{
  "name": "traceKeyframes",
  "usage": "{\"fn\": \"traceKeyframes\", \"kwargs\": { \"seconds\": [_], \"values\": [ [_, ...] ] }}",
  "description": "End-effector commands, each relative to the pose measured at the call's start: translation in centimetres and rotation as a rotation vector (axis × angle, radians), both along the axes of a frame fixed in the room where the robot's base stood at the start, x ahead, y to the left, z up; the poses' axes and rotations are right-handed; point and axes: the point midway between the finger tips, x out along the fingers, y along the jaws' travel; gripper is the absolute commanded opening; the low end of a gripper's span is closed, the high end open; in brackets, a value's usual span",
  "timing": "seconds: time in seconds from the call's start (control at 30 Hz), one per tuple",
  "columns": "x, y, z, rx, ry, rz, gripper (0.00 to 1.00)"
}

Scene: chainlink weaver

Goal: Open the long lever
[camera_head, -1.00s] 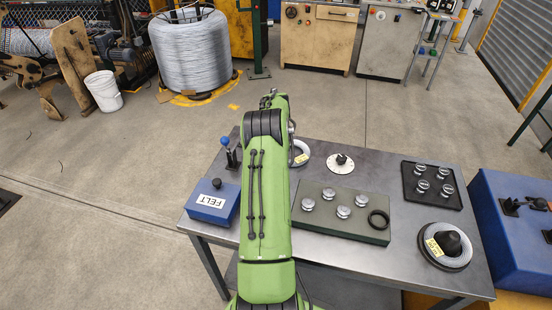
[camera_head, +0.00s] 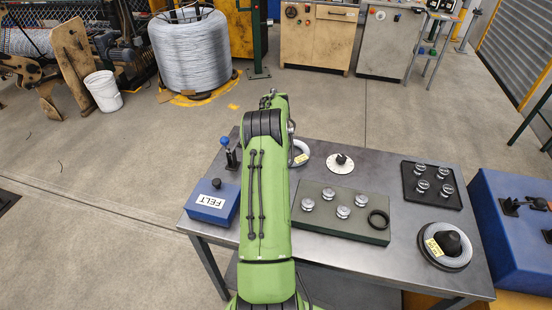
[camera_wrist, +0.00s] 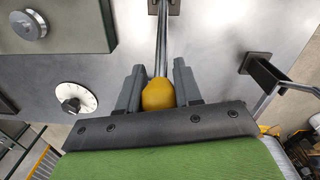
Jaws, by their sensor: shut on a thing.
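In the wrist view the long lever (camera_wrist: 162,42) is a thin metal rod rising from a small dark base plate (camera_wrist: 173,6) at the top edge. Its near end carries a yellow knob (camera_wrist: 158,95). My gripper (camera_wrist: 158,70) is shut on the yellow knob, with one dark finger on each side of it. In the head view my green arm hides my gripper and the long lever.
On the grey table, a blue-knobbed lever (camera_head: 226,143) and a blue FELT box (camera_head: 213,203) stand left of my arm. To the right are a white dial (camera_head: 341,164), a green block (camera_head: 330,222) with several metal knobs, and a black tray (camera_head: 411,196).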

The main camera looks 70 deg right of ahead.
Motion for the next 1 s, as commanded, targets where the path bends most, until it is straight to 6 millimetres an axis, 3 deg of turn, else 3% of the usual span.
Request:
{"fn": "traceKeyframes", "kwargs": {
  "seconds": [0.03,0.47,0.5,0.6,0.87,1.0],
  "values": [
    [0.0,0.6,-0.7,0.022,0.006,0.004,0.0],
    [0.0,0.6,-0.7,0.022,0.006,0.004,0.0],
    [0.0,0.6,-0.7,0.022,0.006,0.004,0.4],
    [0.0,0.5,-0.6,0.018,0.006,0.003,0.55],
    [0.0,0.3,-0.3,0.011,0.003,0.002,0.56],
    [0.1,0.1,1.2,0.006,0.001,0.002,0.56]
  ]
}}
